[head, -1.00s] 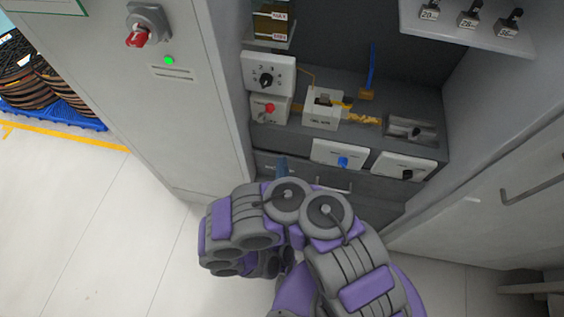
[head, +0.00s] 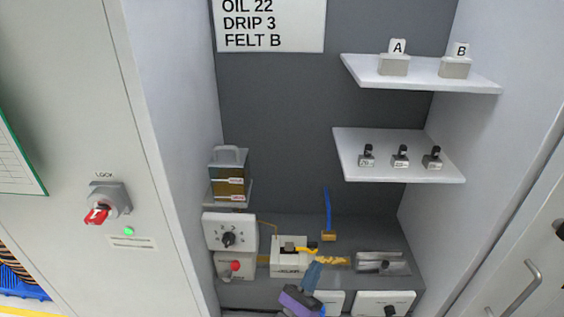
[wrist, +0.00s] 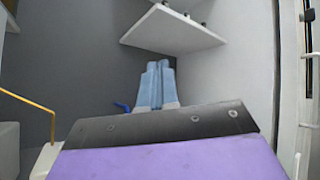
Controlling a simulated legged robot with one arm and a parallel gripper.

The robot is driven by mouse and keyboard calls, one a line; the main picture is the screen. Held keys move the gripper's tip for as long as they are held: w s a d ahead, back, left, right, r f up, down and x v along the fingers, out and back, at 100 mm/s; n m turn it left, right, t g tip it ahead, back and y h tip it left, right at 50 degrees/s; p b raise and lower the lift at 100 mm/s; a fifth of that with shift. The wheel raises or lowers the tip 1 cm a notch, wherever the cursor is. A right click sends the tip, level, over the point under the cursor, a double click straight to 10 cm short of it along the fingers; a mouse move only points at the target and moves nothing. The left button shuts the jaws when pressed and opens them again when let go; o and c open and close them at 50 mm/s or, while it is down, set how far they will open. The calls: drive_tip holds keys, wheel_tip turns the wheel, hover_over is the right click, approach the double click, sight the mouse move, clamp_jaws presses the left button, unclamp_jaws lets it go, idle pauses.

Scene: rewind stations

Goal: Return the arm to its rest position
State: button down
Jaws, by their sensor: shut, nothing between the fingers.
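My gripper (head: 312,272) shows at the bottom of the head view, with a purple part of my arm just below it. Its blue-grey fingers are shut with nothing between them. In the head view it overlaps the front of the grey bench in the cabinet; I cannot tell its exact distance from the bench. In the wrist view the closed fingers (wrist: 156,86) point up towards the cabinet's back wall, below a white shelf. Most of my arm is out of the head view.
The bench holds a white dial box (head: 229,232), a red button box (head: 236,267), a white block (head: 289,257) with yellow material, a blue-handled brush (head: 327,218) and a metal piece (head: 382,263). Shelves (head: 398,166) jut from the right wall. A red lock switch (head: 97,215) is on the left door.

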drive_tip(key=s+d+r+m+g+h, duration=0.45)
drive_tip(key=d+m+g, duration=0.3)
drive_tip(key=g, duration=0.25)
drive_tip(key=s+d+r+m+g+h, duration=0.3)
drive_tip(key=d+r+m+g+h, duration=0.3)
drive_tip(key=m+g, duration=0.35)
drive_tip(key=s+d+m+g+y, duration=0.7)
drive_tip(key=s+m+g+y, duration=0.1)
drive_tip(key=s+g, duration=0.3)
drive_tip(key=s+a+f+m+y, duration=0.3)
drive_tip(key=s+m+y, duration=0.2)
drive_tip(key=s+y, duration=0.4)
drive_tip(key=s+a+r+m+t+y, duration=0.1)
drive_tip(key=a+m+t+y, duration=0.1)
drive_tip(key=a+t+y, duration=0.5)
drive_tip(key=a+y, duration=0.1)
drive_tip(key=a, duration=0.3)
drive_tip(key=shift+s+r, duration=0.2)
drive_tip(key=shift+r, duration=0.05)
drive_tip(key=c, duration=1.9)
unclamp_jaws()
drive_tip(key=shift+a, duration=0.1)
